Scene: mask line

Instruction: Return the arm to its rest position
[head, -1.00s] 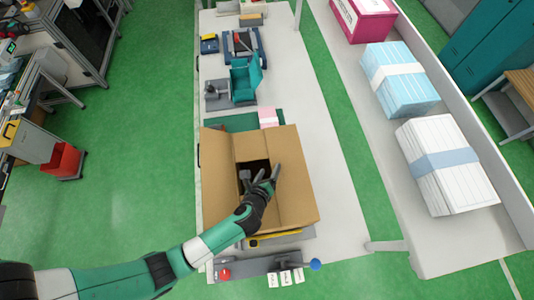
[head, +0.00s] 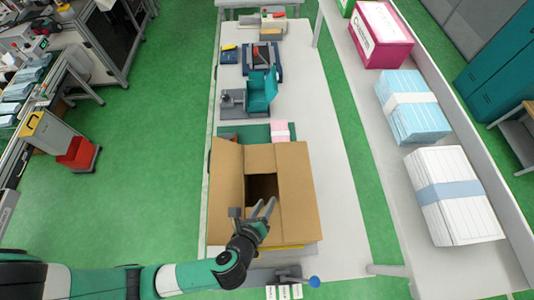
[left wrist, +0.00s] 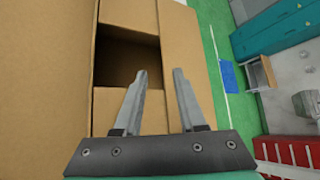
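My left arm comes in from the lower left in the head view. Its gripper (head: 262,211) is open and empty, above the near side of an open cardboard box (head: 292,212). In the left wrist view the two fingers (left wrist: 160,90) stand apart with nothing between them. Behind them the box (left wrist: 178,50) shows its flaps and dark opening; I cannot tell what is inside. My right gripper is not in view.
The box stands on a long white table (head: 339,225). A teal fixture (head: 262,92) and a pink pack (head: 280,131) lie beyond it. A side conveyor holds a blue bundle (head: 411,106) and a white bundle (head: 456,195). Green floor (head: 150,185) is clear at left.

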